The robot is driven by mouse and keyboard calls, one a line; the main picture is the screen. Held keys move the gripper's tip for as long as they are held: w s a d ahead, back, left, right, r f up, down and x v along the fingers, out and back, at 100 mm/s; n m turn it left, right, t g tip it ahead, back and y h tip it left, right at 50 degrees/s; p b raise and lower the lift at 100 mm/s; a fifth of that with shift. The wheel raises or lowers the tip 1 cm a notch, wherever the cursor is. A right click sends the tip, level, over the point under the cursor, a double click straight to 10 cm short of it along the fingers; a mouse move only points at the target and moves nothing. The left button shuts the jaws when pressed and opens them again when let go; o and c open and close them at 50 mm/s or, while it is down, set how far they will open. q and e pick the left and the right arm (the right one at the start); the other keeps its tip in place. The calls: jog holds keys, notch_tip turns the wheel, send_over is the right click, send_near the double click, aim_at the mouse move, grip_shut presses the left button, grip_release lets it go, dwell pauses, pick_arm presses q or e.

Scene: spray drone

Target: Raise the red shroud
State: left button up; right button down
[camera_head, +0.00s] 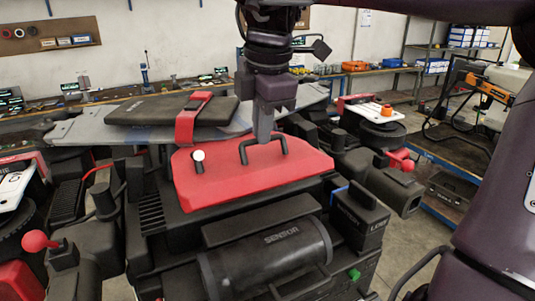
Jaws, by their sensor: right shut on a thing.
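The red shroud (220,178) is a flat red cover on top of the dark drone body (175,220) in the middle of the head view. It carries a black handle (244,156) near its middle and a white knob (198,156) at its left. My right gripper (264,135) points down from above, and its fingers are shut on the black handle. The fingers hide part of the handle. The shroud seems to lie on the body; I cannot tell whether there is a gap beneath it. My left gripper is not in view.
A black pad with a red strap (190,118) lies behind the shroud. The grey SENSOR cylinder (265,262) sits in front, and a black LINK box (358,213) stands at the right. Red-knobbed parts flank the body. Workbenches and shelves (430,75) line the back.

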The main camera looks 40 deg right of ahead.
jog(key=shift+w+d+r, duration=0.15)
jog(key=shift+w+r, duration=0.2)
jog(key=shift+r, duration=0.2)
jog(key=c, duration=1.9)
grip_release()
jog(key=o, duration=0.4)
jog(key=shift+w+d+f, duration=0.25)
jog(key=shift+w+f, duration=0.05)
jog(key=shift+w, duration=0.35)
jog(key=shift+s+a+r, duration=0.1)
jog(key=shift+s, duration=0.05)
